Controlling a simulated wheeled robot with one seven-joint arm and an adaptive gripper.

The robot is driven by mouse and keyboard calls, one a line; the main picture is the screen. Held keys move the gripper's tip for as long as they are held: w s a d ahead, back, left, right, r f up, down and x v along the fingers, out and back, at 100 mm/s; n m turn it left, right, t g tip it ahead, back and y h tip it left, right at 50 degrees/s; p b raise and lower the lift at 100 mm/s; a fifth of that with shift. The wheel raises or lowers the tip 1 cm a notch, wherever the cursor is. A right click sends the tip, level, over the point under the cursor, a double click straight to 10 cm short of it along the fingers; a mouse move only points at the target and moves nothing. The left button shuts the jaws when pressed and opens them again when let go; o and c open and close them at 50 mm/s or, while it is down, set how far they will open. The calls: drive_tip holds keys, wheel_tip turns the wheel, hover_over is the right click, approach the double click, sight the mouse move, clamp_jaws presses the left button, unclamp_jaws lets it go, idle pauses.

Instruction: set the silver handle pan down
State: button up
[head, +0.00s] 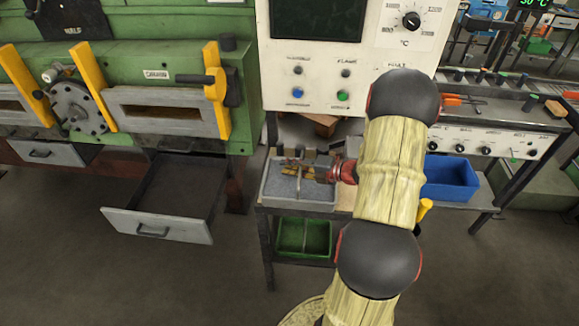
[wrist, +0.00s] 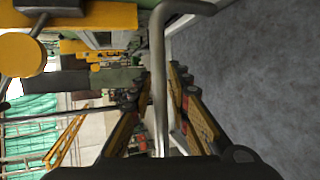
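The silver handle pan (head: 268,196) is a shallow grey tray with a speckled floor, at the left end of the small table (head: 347,213) in the head view. Its bent silver handle (wrist: 158,40) shows in the wrist view, with the pan's grey floor (wrist: 250,75) to the right. My gripper (head: 297,168) is over the pan. In the wrist view, its two yellow-and-black fingers close in on either side of the handle and appear shut on it. The pan looks level; whether its underside touches the table cannot be told.
A blue bin (head: 450,178) stands right of my arm, and a green crate (head: 303,238) sits below the table. A white control panel (head: 340,85) rises behind. The green furnace (head: 150,60) has an open drawer (head: 158,225) at left. The floor between is clear.

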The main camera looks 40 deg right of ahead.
drive_tip(key=shift+o, duration=0.5)
drive_tip(key=shift+r, duration=0.15)
drive_tip(key=p+v, duration=0.3)
drive_tip(key=v, duration=0.9)
